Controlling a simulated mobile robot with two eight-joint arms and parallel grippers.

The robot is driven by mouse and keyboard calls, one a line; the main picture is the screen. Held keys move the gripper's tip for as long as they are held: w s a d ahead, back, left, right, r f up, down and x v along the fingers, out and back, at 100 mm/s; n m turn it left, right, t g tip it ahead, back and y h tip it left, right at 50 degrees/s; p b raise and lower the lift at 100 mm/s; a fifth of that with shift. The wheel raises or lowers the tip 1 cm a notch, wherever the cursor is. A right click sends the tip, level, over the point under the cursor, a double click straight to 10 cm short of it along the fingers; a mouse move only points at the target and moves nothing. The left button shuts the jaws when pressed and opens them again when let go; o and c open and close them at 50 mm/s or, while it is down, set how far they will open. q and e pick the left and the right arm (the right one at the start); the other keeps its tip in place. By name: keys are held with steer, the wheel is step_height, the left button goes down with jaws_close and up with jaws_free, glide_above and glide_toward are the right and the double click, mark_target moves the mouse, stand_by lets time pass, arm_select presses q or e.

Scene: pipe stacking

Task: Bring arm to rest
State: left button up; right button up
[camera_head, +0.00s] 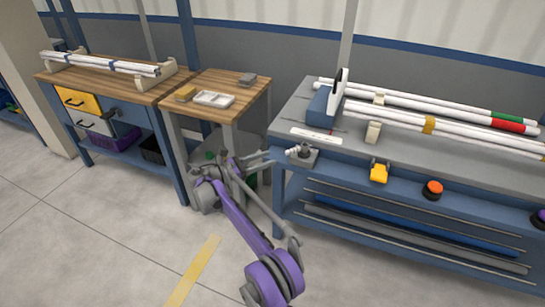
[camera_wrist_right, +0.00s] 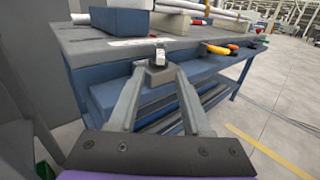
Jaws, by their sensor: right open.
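My right arm, purple and grey, comes up from the bottom of the head view. Its right gripper (camera_head: 268,158) is open and empty, in front of the left end of the right workbench (camera_head: 295,112). In the right wrist view the two grey fingers of this gripper (camera_wrist_right: 158,72) stand apart, with the bench edge and a small vise (camera_wrist_right: 158,65) beyond them. White pipes with coloured bands (camera_head: 470,133) lie on the right workbench. More white pipes (camera_head: 100,65) lie across a rack on the left workbench. My left gripper is not in view.
A small wooden table (camera_head: 240,97) with a white tray (camera_head: 213,99) stands between the benches. The grey vise (camera_head: 302,153), a yellow part (camera_head: 379,173) and an orange button (camera_head: 433,188) sit along the right bench's front. The floor (camera_head: 110,230) at left is clear.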

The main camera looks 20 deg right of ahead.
stand_by(0.4)
steer(key=s+d+r+m+y, duration=0.2)
steer(key=s+m+y, duration=0.25)
steer(key=s, duration=0.45)
steer(key=s+d+r+m+y, duration=0.2)
steer(key=s+m+y, duration=0.25)
steer(key=s, duration=0.45)
steer(key=s+a+f+m+t+y, duration=0.1)
steer(key=s+a+f+m+y, duration=0.2)
steer(key=s, duration=0.6)
steer(key=s+a+f+m+t+y, duration=0.1)
steer(key=s+a+f+m+y, duration=0.25)
steer(key=s, duration=0.55)
steer(key=s+a+f+m+t+y, duration=0.1)
steer(key=s+a+f+m+y, duration=0.25)
steer(key=s, duration=0.65)
arm_select(q)
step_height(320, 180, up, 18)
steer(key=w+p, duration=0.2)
steer(key=p, duration=1.4)
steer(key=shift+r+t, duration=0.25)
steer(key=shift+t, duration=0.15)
arm_select(e)
step_height(320, 180, up, 18)
steer(key=w+h, duration=0.1)
steer(key=w, duration=0.1)
steer(key=shift+w+d+r+t, duration=0.15)
steer(key=shift+w+d+t, duration=0.15)
steer(key=shift+w, duration=0.05)
